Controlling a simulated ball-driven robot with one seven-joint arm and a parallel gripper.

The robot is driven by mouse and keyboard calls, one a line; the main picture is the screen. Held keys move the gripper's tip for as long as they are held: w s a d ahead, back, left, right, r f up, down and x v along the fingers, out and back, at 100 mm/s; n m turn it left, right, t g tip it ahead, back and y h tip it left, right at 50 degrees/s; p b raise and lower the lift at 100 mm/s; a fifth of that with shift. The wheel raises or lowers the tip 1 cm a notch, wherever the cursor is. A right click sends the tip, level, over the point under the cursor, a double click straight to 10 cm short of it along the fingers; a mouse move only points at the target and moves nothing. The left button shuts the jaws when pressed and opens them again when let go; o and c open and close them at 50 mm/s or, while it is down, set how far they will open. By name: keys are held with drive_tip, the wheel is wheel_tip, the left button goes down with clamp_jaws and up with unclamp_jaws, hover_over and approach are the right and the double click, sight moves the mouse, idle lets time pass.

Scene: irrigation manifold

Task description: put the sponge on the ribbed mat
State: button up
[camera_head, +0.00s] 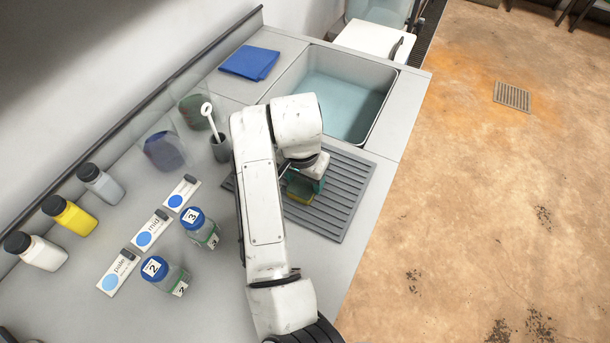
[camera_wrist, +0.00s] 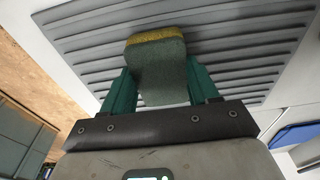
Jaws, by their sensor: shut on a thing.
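The sponge (camera_wrist: 160,72) is green-grey with a yellow layer along one face. In the wrist view it stands between the two green fingers of my gripper (camera_wrist: 162,88), which is shut on it. In the head view the sponge (camera_head: 299,190) shows partly below my gripper (camera_head: 304,180), over the grey ribbed mat (camera_head: 345,198). The mat (camera_wrist: 85,45) fills much of the wrist view behind the sponge. I cannot tell whether the sponge touches the mat. My arm hides the mat's left part in the head view.
A sink (camera_head: 345,90) with water lies behind the mat, with a blue cloth (camera_head: 250,63) to its left.

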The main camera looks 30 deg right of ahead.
sight(302, 187)
drive_tip(key=shift+f, duration=0.15)
drive_tip(key=o, duration=1.1)
drive_tip(key=r, duration=0.8)
drive_tip(key=s+a+r, duration=0.1)
drive_tip(key=r, duration=0.3)
drive_tip(key=shift+r, duration=0.15)
